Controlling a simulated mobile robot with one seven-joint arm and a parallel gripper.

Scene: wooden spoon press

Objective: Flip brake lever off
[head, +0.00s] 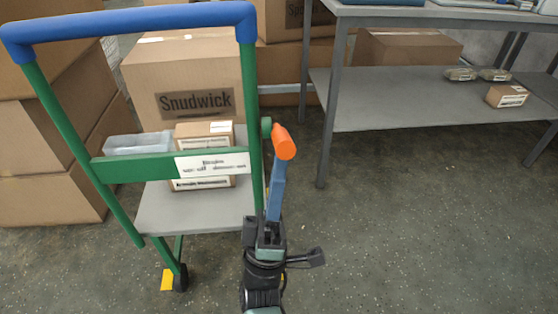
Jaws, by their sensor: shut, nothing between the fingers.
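The green hand cart (120,165) with a blue push handle stands at the left. Beside its right post is the brake lever, with an orange grip (285,142) at the top of a slim blue bar. The grip leans slightly, near a round green knob on the post. My gripper (270,226) is below the orange grip, at the lower end of the blue bar, to the right of the cart platform. It is shut with nothing held. The lower end of the bar is hidden by my gripper, and I cannot tell whether they touch.
The cart carries a small labelled box (205,140) and a clear bin (138,144). Large cardboard boxes (185,80) stand behind and left. A grey metal table with a lower shelf (400,100) is at the right. The floor (430,240) at front right is clear.

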